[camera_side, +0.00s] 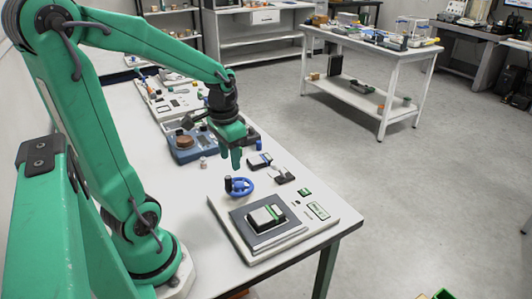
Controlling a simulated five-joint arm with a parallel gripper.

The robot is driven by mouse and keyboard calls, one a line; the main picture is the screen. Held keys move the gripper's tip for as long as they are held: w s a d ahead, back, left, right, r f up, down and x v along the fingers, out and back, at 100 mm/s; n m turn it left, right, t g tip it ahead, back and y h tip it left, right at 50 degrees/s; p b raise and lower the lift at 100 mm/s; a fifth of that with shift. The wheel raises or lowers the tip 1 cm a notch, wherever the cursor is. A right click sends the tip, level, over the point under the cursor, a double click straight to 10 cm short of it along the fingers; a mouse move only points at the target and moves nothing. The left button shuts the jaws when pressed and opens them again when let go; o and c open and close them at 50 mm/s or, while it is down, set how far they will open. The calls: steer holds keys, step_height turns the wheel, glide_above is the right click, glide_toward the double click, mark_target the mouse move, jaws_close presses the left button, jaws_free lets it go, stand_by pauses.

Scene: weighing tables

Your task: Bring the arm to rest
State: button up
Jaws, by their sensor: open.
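My gripper (237,156) hangs from my green arm above the white table (190,218), pointing down. Its two green fingers look close together from this side, and I see nothing held between them. It is above the area between a blue tray and a blue ring-shaped thing. Exact height over the table is hard to tell.
A scale-like board (287,238) with a dark plate bears a black and white block (267,217). Near my gripper are a blue ring (240,187), a blue tray (185,152) and small dark items (259,161). Another white table (365,52) stands behind, beyond open floor.

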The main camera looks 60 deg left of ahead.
steer(key=s+d+r+t, duration=0.1)
steer(key=d+r+t, duration=0.1)
steer(key=d+r, duration=0.2)
steer(key=s+d+r+m+t, duration=0.1)
steer(key=s+d+r+t, duration=0.1)
steer(key=d+r, duration=0.2)
steer(key=shift+d+r+t, duration=0.35)
steer(key=shift+d+t, duration=0.05)
steer(key=shift+d, duration=1.5)
steer(key=shift+w, duration=0.1)
steer(key=n+g, duration=0.6)
steer(key=n, duration=0.2)
glide_above(228, 177)
step_height(228, 177, down, 11)
steer(key=shift+r, duration=0.2)
steer(key=shift+f, duration=3.9)
steer(key=shift+c, duration=0.4)
